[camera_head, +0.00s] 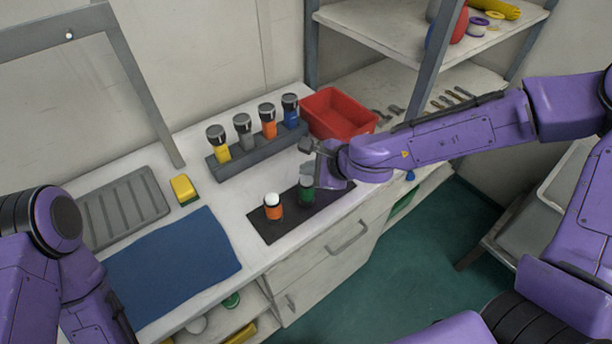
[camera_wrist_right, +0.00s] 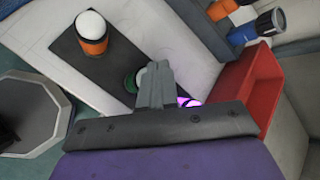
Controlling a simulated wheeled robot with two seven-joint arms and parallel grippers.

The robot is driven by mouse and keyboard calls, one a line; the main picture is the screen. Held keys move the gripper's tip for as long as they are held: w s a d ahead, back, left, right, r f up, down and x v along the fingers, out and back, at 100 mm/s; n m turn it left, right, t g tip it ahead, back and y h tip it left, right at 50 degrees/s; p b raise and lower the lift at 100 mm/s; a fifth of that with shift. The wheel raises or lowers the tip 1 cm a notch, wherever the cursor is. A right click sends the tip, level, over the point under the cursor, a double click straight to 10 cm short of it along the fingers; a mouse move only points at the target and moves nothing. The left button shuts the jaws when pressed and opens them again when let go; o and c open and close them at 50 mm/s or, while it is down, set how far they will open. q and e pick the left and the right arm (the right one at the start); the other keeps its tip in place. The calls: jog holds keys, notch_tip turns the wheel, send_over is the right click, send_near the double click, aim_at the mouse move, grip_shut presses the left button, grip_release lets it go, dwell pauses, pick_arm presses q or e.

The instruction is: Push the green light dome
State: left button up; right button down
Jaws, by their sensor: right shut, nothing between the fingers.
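The green light (camera_head: 306,190) stands upright on the dark mat beside an orange light with a white dome (camera_head: 272,199). My right gripper (camera_head: 311,170) is over the green light and hides most of its top. In the right wrist view, my shut, empty fingers (camera_wrist_right: 156,82) cover most of the green light (camera_wrist_right: 130,84), with a sliver of its pale dome showing. I cannot tell whether the fingertips touch the dome. The orange light (camera_wrist_right: 93,34) is clear of the fingers. My left arm shows at the lower left, its gripper out of view.
A dark rack (camera_head: 262,150) holds several torches behind the mat (camera_head: 268,234). A red bin (camera_head: 338,113) stands at the back right. A yellow sponge (camera_head: 184,189), a grey tray (camera_head: 122,208) and a blue cloth (camera_head: 175,268) lie to the left.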

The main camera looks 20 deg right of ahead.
aim_at(309, 181)
notch_tip(309, 181, up, 6)
jog(key=p, duration=0.6)
